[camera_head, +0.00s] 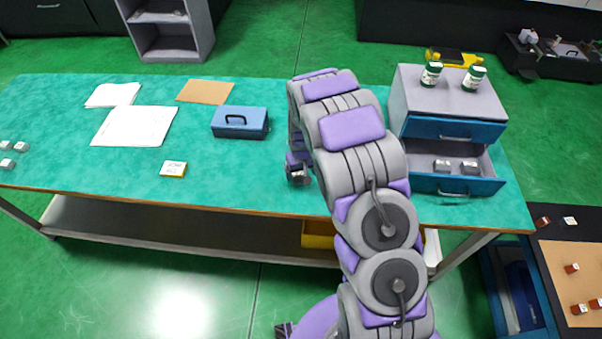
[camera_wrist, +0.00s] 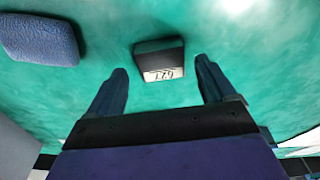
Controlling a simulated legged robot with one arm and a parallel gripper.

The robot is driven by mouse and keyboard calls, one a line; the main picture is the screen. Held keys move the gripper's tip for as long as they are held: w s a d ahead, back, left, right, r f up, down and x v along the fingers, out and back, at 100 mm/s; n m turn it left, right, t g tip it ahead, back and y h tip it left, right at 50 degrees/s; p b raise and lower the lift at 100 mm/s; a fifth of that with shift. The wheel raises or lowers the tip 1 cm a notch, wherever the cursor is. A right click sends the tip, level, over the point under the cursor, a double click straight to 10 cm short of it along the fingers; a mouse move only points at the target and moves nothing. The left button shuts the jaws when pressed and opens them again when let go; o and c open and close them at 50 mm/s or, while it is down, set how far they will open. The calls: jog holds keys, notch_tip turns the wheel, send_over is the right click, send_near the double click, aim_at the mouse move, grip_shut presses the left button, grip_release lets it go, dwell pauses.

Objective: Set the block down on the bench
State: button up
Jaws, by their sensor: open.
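The block (camera_wrist: 159,48) is dark grey with a pale face bearing dark markings. In the wrist view it appears to rest on the green bench top (camera_wrist: 225,40), between and slightly beyond my fingertips. My gripper (camera_wrist: 161,66) is open, with a visible gap between each finger and the block. In the head view my gripper (camera_head: 298,173) is low over the front part of the bench (camera_head: 235,180), left of my arm. There the block cannot be told clearly from the dark fingers.
A blue box (camera_head: 240,122), papers (camera_head: 135,126) and a yellow-edged item (camera_head: 173,169) lie left. Bench between is clear.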

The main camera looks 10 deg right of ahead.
jog(key=s+r+p, duration=0.1)
jog(key=s+r, duration=0.4)
jog(key=r, duration=0.4)
jog(key=s+r+p, duration=0.1)
jog(key=s+r, duration=0.3)
jog(key=r, duration=0.6)
jog(key=s+r+g, duration=0.1)
jog(key=s+r, duration=0.2)
jog(key=s, duration=0.8)
jog(key=s+r+g, duration=0.1)
jog(key=s+r, duration=0.3)
jog(key=s, duration=0.7)
jog(key=s+r+g, duration=0.1)
jog(key=s+r, duration=0.3)
jog(key=s, duration=0.7)
jog(key=shift+r+m+g, duration=0.25)
jog(key=shift+m+g, duration=0.05)
jog(key=shift+m, duration=0.1)
jog(key=shift+w, duration=0.1)
